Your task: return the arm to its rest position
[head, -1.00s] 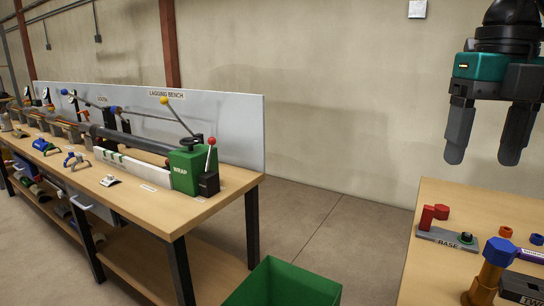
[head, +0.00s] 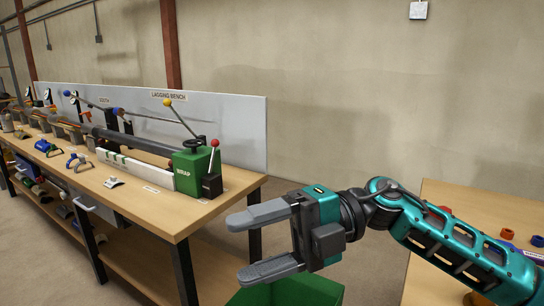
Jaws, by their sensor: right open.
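My right gripper (head: 262,243) is in the lower middle of the head view, on a teal arm that comes in from the right. Its two grey fingers point left and are spread wide apart, with nothing between them. It hangs in the air in front of the lagging bench (head: 222,199) and over the green bin (head: 300,293), covering part of the bin. My left gripper does not show.
The bench on the left carries a green WRAP unit (head: 190,170), a long dark pipe (head: 135,143) and several clamps. A second wooden table (head: 425,262) stands at the right, largely hidden behind my right arm.

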